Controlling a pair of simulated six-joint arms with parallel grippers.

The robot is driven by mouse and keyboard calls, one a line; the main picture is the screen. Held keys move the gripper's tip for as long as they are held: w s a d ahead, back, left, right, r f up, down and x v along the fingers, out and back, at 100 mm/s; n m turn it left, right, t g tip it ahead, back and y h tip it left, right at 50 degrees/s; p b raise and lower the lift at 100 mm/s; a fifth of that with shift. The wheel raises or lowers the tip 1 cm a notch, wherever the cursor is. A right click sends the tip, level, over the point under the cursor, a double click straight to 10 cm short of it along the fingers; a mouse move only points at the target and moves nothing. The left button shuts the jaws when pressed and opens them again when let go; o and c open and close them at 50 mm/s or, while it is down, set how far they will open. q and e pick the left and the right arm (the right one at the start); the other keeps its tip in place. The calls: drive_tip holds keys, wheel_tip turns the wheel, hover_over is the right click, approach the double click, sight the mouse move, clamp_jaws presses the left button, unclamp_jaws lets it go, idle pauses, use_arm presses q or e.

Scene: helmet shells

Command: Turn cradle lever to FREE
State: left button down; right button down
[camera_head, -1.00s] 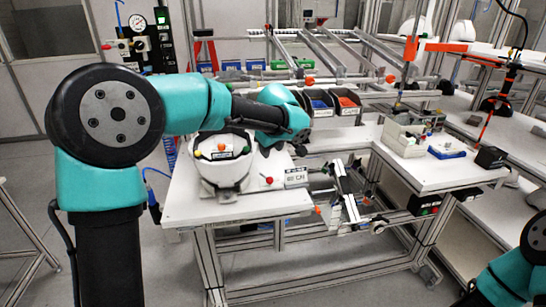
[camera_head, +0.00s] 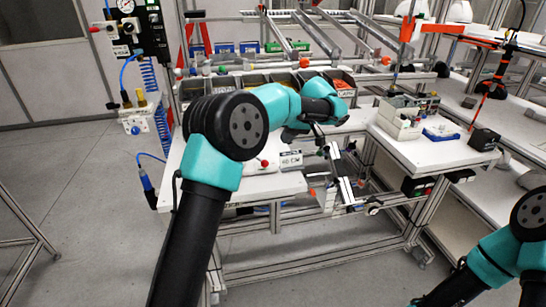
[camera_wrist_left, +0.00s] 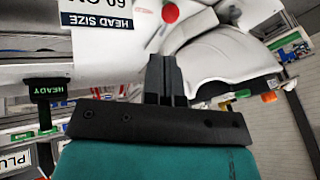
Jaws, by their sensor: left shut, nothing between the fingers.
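A red ball knob (camera_head: 264,163), possibly the cradle lever's, shows beside the head-size sign (camera_head: 291,159). In the left wrist view the red knob (camera_wrist_left: 170,13) is near the top, beyond my fingertips and apart from them. The white helmet shell or cradle (camera_wrist_left: 232,52) curves to the right of the fingers there; in the head view my left arm hides it. No FREE marking is readable. My left gripper (camera_wrist_left: 165,62) is shut and empty. In the head view its dark end (camera_head: 322,132) is right of the sign. My right gripper is outside the view.
Parts bins (camera_head: 343,87) line the back of the white bench (camera_head: 265,188). A metal linkage (camera_head: 342,168) stands off the bench's right side. A side table (camera_head: 430,170) holds a grey box (camera_head: 398,118) and a blue tray (camera_head: 441,135). My right arm occupies the bottom right corner.

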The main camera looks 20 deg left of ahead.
sight(263, 163)
use_arm(q)
drive_tip(key=shift+f, duration=0.1)
drive_tip(key=x, duration=1)
idle(0.3)
drive_tip(key=shift+s+a+m+t, duration=0.4)
drive_tip(key=shift+s+m+t, duration=0.3)
drive_tip(key=shift+m, duration=0.4)
drive_tip(key=shift+s+a+m+t, duration=0.25)
drive_tip(key=shift+s+m, duration=0.1)
drive_tip(key=shift+m, duration=0.35)
drive_tip(key=shift+s+a+m+t, duration=0.25)
drive_tip(key=shift+s+m, duration=0.15)
drive_tip(key=shift+m, duration=0.3)
drive_tip(key=v, duration=1)
